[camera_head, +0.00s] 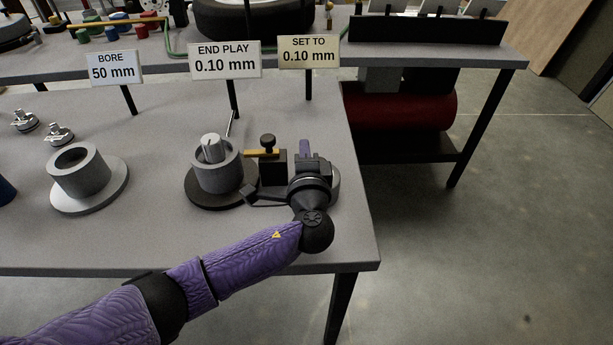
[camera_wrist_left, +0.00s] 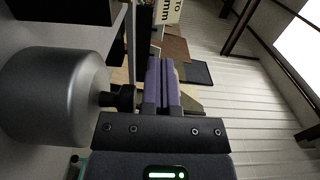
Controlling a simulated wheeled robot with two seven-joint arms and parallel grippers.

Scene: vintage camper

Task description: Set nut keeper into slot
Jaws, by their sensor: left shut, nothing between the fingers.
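A grey hub with a light shaft end (camera_head: 212,151) stands upright on a dark round base (camera_head: 200,197) on the bench. Beside it on the right is a black block with a round knob (camera_head: 268,142) and an orange bar (camera_head: 261,153). A small dark flat piece (camera_head: 249,193) shows at the base's right edge; I cannot tell whether it is the nut keeper. My left gripper (camera_head: 305,150) is right of the block, its purple fingers shut and empty. The shut fingers also show in the left wrist view (camera_wrist_left: 161,82), close to a black knob (camera_wrist_left: 124,98). The slot cannot be made out. My right gripper is not in view.
A grey ring on a round base (camera_head: 118,190) stands at the left, with small metal parts (camera_head: 59,134) behind. Signs on posts, including END PLAY (camera_head: 225,60), stand behind the hub. The bench's right edge is near my left gripper; the front strip is clear.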

